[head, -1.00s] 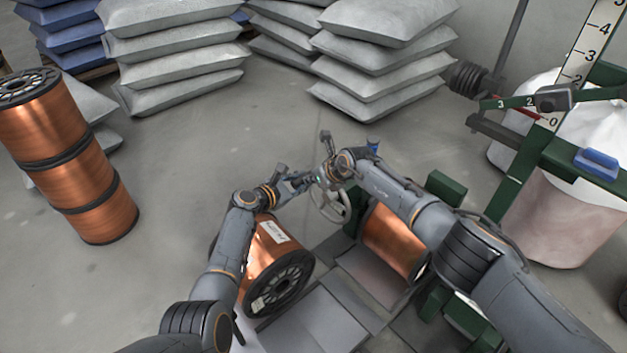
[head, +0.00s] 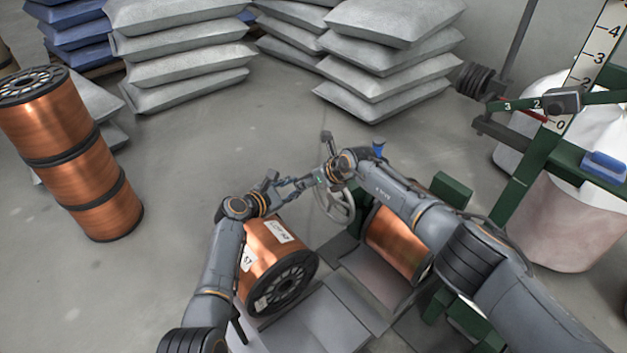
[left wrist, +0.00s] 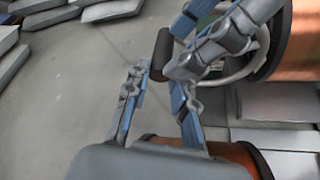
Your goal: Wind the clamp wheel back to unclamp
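The pale grey clamp wheel (head: 347,214) stands beside the copper spool at the right, partly hidden by my right arm. Its rim also shows behind gripper links in the left wrist view (left wrist: 238,74). My left gripper (head: 291,184) is left of the wheel, above the labelled spool. Its two fingers (left wrist: 158,97) are apart, with only floor visible between them. A dark cylindrical grip (left wrist: 162,54) shows just beyond them; I cannot tell what it belongs to. My right gripper (head: 313,183) is close to the wheel's left side; whether it holds the wheel is hidden.
A labelled copper spool (head: 272,258) lies below my left arm; another copper spool (head: 396,243) sits in the green-framed machine (head: 453,190). Stacked spools (head: 70,160) stand at left. Grey sacks (head: 385,65) are behind. A white bulk bag (head: 570,220) stands at right. Floor between is clear.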

